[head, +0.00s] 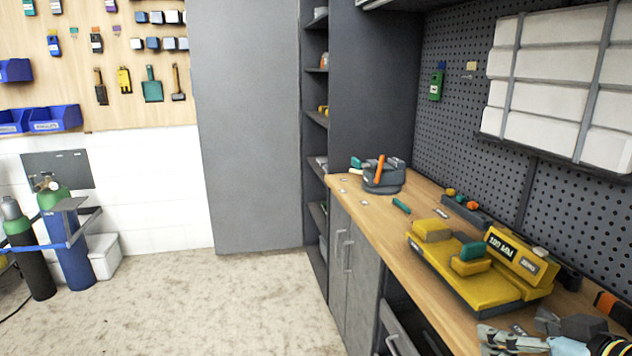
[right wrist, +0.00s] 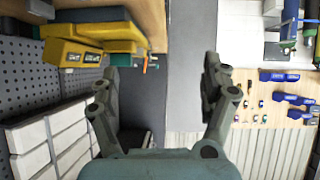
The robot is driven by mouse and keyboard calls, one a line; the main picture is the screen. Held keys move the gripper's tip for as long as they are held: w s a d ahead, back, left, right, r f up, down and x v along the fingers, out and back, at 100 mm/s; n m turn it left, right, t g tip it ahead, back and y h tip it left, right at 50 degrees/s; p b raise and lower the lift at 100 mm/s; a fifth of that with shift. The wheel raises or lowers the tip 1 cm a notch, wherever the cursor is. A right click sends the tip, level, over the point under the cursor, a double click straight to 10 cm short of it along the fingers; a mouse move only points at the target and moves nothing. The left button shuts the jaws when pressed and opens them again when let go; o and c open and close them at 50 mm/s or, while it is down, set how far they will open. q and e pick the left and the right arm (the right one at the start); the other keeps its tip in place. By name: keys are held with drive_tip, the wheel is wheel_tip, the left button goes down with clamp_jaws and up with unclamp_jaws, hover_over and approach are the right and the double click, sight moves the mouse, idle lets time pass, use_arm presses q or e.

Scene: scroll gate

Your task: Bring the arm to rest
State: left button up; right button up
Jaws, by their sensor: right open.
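My right gripper (right wrist: 162,72) is open in the right wrist view. In the head view, what looks like part of my right arm is cut off at the bottom right corner, close to the front of the workbench (head: 455,318). My left gripper is in neither view.
A yellow machine (head: 460,275) sits on the workbench, with a dark tool holder (head: 383,178) farther back. White boxes (head: 545,95) hang before the pegboard (head: 455,115). Gas cylinders (head: 70,250) stand far left. The floor (head: 200,310) in the middle is clear.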

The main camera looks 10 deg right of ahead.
drive_tip(key=s+a+g+h, duration=0.1)
drive_tip(key=s+a+g, duration=0.3)
drive_tip(key=s, duration=0.4)
drive_tip(key=s+a+g, duration=0.4)
drive_tip(key=s, duration=0.5)
wheel_tip(320, 180, down, 36)
drive_tip(key=s+d+f+g+b, duration=0.1)
drive_tip(key=s+d+g+b, duration=0.15)
drive_tip(key=b, duration=0.65)
use_arm(q)
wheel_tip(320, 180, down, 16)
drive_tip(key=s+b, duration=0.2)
drive_tip(key=b, duration=0.5)
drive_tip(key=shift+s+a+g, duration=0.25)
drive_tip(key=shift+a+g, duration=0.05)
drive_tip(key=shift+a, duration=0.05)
use_arm(e)
drive_tip(key=s+f, duration=1.8)
drive_tip(key=f, duration=0.3)
drive_tip(key=shift+s+d+f, duration=0.25)
drive_tip(key=shift+d+f, duration=0.05)
drive_tip(key=shift+d, duration=0.15)
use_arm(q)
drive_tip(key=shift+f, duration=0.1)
use_arm(e)
drive_tip(key=shift+g, duration=0.25)
drive_tip(key=shift+c, duration=0.3)
